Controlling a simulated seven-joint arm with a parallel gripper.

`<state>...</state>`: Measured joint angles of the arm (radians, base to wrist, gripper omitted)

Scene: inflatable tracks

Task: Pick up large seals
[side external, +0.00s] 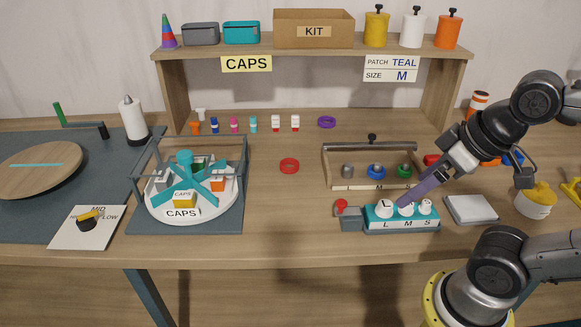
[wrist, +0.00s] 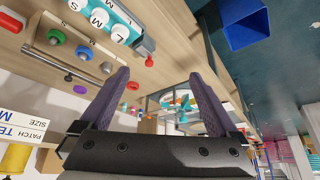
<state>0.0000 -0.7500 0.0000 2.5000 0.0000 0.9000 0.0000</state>
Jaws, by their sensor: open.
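A teal block (side external: 403,217) marked L, M, S stands at the front right with white knobbed pieces, the L one (side external: 386,208) leftmost. Behind it, a wooden rack (side external: 345,184) holds grey (side external: 348,171), blue (side external: 375,171) and green (side external: 404,171) pieces. A red ring (side external: 289,165) and a purple ring (side external: 327,122) lie on the table. I cannot tell which of these are the large seals. My gripper (side external: 402,203) appears over or beside the teal block; its depth is unclear. In the wrist view my gripper (wrist: 160,75) is open with nothing between its purple fingers.
A round caps carousel (side external: 215,208) stands on the left in a frame. A red-knobbed grey piece (side external: 347,213) adjoins the teal block. A grey-white pad (side external: 470,209) and a yellow-lidded jar (side external: 536,200) stand at right. A shelf (side external: 310,50) spans the back. The front middle table is clear.

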